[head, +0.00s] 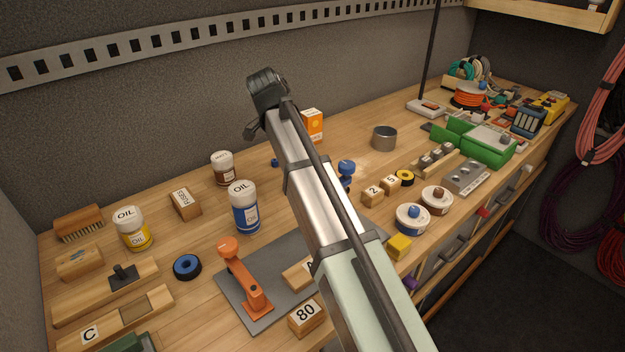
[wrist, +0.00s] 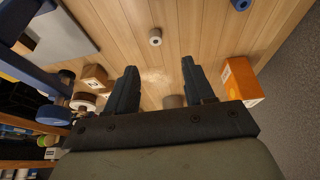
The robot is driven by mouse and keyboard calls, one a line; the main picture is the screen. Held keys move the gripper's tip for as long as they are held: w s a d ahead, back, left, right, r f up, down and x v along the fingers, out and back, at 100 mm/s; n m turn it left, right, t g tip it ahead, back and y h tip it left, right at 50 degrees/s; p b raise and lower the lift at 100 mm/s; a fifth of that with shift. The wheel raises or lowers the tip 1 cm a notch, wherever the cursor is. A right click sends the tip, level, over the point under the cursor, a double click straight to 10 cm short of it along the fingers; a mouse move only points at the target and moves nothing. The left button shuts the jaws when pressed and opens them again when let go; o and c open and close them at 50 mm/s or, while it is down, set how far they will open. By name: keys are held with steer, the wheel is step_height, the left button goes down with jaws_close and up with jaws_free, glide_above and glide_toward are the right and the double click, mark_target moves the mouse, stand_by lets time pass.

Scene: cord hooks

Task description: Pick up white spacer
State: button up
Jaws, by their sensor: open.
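The white spacer (wrist: 155,36) is a small pale ring with a dark hole. In the wrist view it lies on the bare wooden bench top, ahead of my fingertips and roughly in line with the space between them. I cannot make it out in the head view, where my arm covers part of the bench. My gripper (wrist: 159,66) is open, with two dark fingers apart and nothing between their tips. In the head view my gripper (head: 252,132) hangs above the bench near the back wall, apart from the objects below.
An orange box (wrist: 240,82) stands right of my fingers, and a grey cup (wrist: 173,101) shows partly behind the gripper. A blue clamp (head: 346,170) and numbered wooden blocks (head: 373,196) stand nearby. Oil bottles (head: 243,208) are to the left. The wood around the spacer is clear.

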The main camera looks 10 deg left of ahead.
steer(key=x, duration=0.6)
steer(key=shift+w+d, duration=0.1)
steer(key=shift+s+d+x, duration=0.1)
steer(key=shift+x, duration=1.25)
steer(key=shift+s+d+x, duration=0.1)
steer(key=shift+s+x, duration=0.05)
steer(key=shift+x, duration=1.15)
steer(key=shift+c, duration=0.3)
jaws_close()
